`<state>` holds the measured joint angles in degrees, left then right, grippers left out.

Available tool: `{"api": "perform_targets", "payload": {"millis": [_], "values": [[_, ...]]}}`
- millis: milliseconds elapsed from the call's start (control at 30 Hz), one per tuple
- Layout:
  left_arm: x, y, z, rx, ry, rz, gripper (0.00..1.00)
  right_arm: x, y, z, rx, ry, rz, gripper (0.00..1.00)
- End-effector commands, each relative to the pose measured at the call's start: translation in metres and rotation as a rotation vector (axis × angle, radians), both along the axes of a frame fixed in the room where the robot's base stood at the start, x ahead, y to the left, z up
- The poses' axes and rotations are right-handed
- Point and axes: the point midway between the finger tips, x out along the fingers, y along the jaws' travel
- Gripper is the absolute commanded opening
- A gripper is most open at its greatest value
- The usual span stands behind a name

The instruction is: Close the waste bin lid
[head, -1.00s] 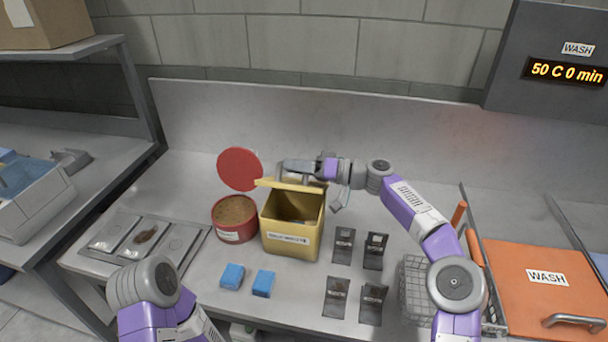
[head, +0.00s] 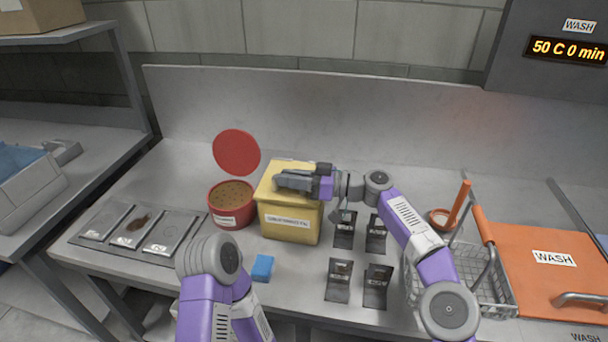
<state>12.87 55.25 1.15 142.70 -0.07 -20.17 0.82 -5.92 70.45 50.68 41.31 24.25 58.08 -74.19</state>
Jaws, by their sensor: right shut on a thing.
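The yellow waste bin (head: 290,222) stands on the steel bench, a white label on its front. Its yellow lid (head: 290,166) lies down over the top and looks level; my gripper hides part of its front edge. My right gripper (head: 284,181) lies across the lid's front, shut on the lid; its fingertips are hard to make out. My left arm comes up from the bottom of the view, in front of the bench. Its gripper does not show.
A red tub (head: 231,205) with its round red lid (head: 236,152) raised stands left of the bin. Several dark stands (head: 340,280), a blue block (head: 262,268), a tray of plates (head: 135,235) and a wire basket (head: 490,285) share the bench.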

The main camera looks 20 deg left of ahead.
Motion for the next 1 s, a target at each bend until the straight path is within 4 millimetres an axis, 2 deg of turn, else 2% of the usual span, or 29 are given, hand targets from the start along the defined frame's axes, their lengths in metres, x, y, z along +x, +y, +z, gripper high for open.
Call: {"api": "perform_targets", "payload": {"millis": [133,467,500,600,867,1000], "values": [[0.0,0.0,0.0,0.0,0.0,0.0,0.43,-0.006,0.007,-0.003,-0.001,-0.011,0.021,0.0],[0.0,0.0,-0.001,0.0,0.0,0.0,0.43,-0.006,0.007,-0.006,-0.006,-0.01,0.023,0.0],[0.0,0.0,-0.001,0.0,0.0,0.0,0.43,-0.006,0.007,-0.007,-0.006,-0.01,0.024,0.27],[0.0,0.0,-0.001,0.0,0.0,0.0,0.43,-0.006,0.007,-0.006,-0.006,-0.011,0.021,0.42],[0.0,0.0,-0.001,0.0,0.0,0.0,0.43,-0.004,0.005,-0.005,-0.003,-0.012,0.015,0.44],[0.0,0.0,0.0,0.0,0.0,0.0,0.43,-0.002,-0.004,-0.004,-0.003,-0.011,0.011,0.44]]}}
